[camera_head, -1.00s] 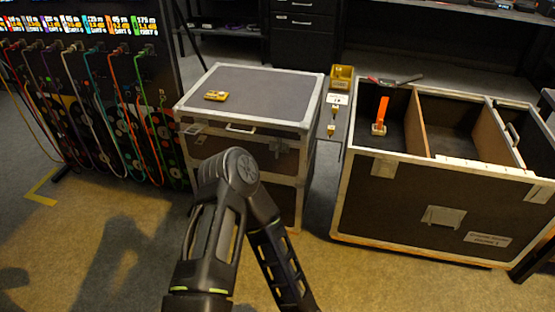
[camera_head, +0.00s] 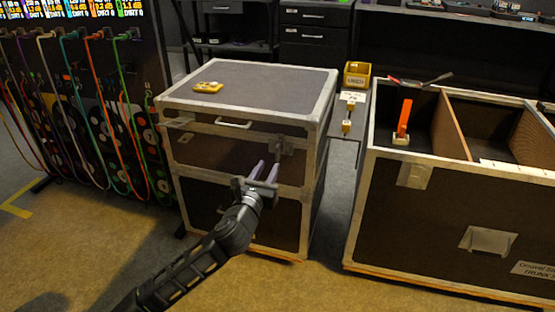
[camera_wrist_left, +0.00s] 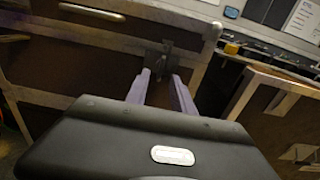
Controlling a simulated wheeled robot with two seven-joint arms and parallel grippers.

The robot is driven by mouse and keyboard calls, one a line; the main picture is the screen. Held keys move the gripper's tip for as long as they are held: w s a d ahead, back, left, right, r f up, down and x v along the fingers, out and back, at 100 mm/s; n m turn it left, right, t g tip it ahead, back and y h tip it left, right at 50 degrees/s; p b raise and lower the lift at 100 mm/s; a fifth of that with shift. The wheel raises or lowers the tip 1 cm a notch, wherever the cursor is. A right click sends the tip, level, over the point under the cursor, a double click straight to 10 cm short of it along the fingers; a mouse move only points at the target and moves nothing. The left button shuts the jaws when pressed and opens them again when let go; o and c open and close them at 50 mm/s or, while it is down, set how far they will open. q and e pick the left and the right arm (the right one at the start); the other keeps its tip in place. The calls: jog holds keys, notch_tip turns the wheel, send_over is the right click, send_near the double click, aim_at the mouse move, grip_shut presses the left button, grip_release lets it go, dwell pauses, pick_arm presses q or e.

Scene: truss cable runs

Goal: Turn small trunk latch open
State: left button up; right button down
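The small trunk (camera_head: 190,150) is a dark case with pale metal edges, left of the big open trunk. Its latch (camera_head: 284,145) is a small grey metal piece on the front, near the right edge below the lid seam. It also shows in the left wrist view (camera_wrist_left: 163,56), just beyond the fingertips. My left gripper (camera_head: 265,171) is open, its two pale purple fingers apart and pointing at the latch. In the left wrist view the gap between the fingers (camera_wrist_left: 162,82) is empty. I cannot tell whether the fingertips touch the latch. My right gripper is not in view.
A bar handle (camera_head: 233,124) is on the small trunk's front, and a yellow item (camera_head: 208,87) lies on its lid. The big trunk (camera_head: 440,215) stands close on the right with a narrow gap between. Cables hang from a rack (camera_head: 80,110) at left.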

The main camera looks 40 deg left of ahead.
aim_at(277, 154)
pick_arm(q)
jog(key=shift+d, duration=0.1)
jog(key=b+x, duration=0.1)
jog(key=x, duration=0.7)
jog(key=shift+b, duration=0.3)
jog(key=shift+s, duration=0.1)
jog(key=shift+c, duration=0.2)
grip_shut()
